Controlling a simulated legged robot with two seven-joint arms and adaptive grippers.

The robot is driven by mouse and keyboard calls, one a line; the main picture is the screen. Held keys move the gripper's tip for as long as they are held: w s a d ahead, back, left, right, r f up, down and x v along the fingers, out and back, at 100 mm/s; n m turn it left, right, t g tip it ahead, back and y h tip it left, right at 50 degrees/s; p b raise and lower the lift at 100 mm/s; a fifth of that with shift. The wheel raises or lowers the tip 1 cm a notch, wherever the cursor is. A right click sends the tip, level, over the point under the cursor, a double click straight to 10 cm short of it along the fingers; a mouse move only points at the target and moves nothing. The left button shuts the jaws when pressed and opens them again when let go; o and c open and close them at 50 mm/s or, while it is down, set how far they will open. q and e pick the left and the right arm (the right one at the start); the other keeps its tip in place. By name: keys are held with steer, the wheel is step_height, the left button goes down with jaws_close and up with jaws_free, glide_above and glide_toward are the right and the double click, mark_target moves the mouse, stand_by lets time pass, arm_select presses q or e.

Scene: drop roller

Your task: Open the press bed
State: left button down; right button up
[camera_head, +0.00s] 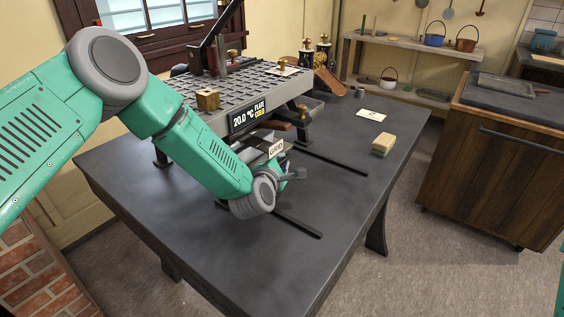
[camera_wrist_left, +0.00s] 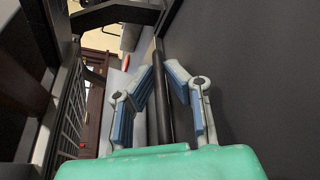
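The press (camera_head: 235,92) stands at the back of the dark table, with a grey slatted plate on top and a front display reading 20.0 °C, plate cold. A small tag reading "GRID" (camera_head: 276,149) sits low at its front. Two black rails (camera_head: 335,159) run forward from under it along the tabletop. My left gripper (camera_head: 298,173) is low over the table in front of the press, beside the tag. In the left wrist view its blue-padded fingers (camera_wrist_left: 161,72) are apart, with a dark bar (camera_wrist_left: 161,105) showing between them; contact is unclear. My right gripper is out of view.
A yellow block (camera_head: 383,145) and a white card (camera_head: 372,115) lie on the right part of the table (camera_head: 300,270). A wooden block (camera_head: 207,100) sits on the plate. A wooden cabinet (camera_head: 500,160) stands at right. The front tabletop is mostly clear.

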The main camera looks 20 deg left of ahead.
mark_target(366, 210)
arm_select(q)
steer(key=s+d, duration=0.2)
steer(key=d, duration=0.5)
steer(key=s+d+b, duration=0.1)
steer(key=s+d, duration=0.2)
steer(key=d, duration=0.4)
steer(key=s+d, duration=0.2)
steer(key=d, duration=0.6)
steer(key=shift+s+r+b, duration=0.15)
steer(key=shift+s+b, duration=0.2)
steer(key=shift+s, duration=0.05)
steer(key=shift+s+d+r, duration=0.1)
steer(key=shift+s+d, duration=0.05)
steer(key=shift+d, duration=0.45)
steer(key=c, duration=1.9)
jaws_free()
steer(key=shift+s, duration=0.5)
steer(key=v, duration=1.1)
